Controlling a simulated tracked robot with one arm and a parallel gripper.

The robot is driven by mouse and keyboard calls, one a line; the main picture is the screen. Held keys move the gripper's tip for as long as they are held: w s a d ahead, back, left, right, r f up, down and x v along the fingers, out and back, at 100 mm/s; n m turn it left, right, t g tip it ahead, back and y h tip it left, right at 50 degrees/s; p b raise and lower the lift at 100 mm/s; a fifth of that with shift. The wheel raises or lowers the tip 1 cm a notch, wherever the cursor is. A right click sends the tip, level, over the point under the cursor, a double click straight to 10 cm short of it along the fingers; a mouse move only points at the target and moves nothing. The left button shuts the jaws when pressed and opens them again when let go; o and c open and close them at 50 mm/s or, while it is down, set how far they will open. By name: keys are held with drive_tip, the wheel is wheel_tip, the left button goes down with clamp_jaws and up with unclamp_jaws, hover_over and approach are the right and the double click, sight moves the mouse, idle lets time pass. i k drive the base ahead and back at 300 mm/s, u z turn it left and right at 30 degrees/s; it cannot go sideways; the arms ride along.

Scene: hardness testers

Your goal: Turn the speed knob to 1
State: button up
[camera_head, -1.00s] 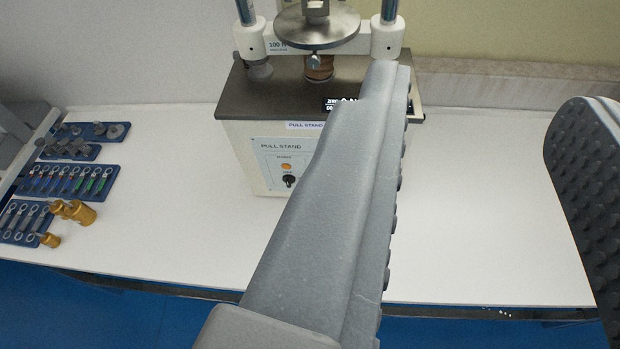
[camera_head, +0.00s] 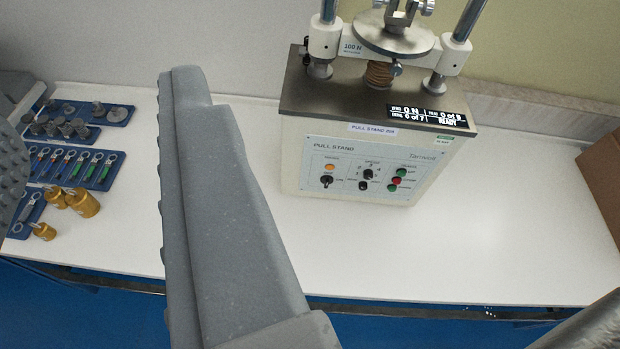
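The pull stand (camera_head: 300,150) stands at the back of the white bench, right of centre. Its front panel has a small black speed knob (camera_head: 367,174) with marks around it; its pointer setting is too small to read. A second small black control (camera_head: 363,186) sits just below it. My gripper (camera_head: 95,115) is open and empty. One grey finger (camera_head: 215,200) rises left of the stand with its pads facing left; the other shows only in part at the left edge. Neither finger touches the knob, and the panel is unobstructed in view.
An amber lamp (camera_head: 330,167) and black switch (camera_head: 326,180) are left of the knob; green (camera_head: 401,173) and red (camera_head: 397,181) buttons are right. The display (camera_head: 427,114) reads READY. Brass weights (camera_head: 82,202) lie left. A brown box (camera_head: 603,165) stands right. Bench before the stand is clear.

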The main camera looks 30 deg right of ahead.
sight(368, 173)
drive_tip(key=u, duration=1)
drive_tip(key=k, duration=1.05)
drive_tip(key=z, duration=1.75)
drive_tip(key=i, duration=1)
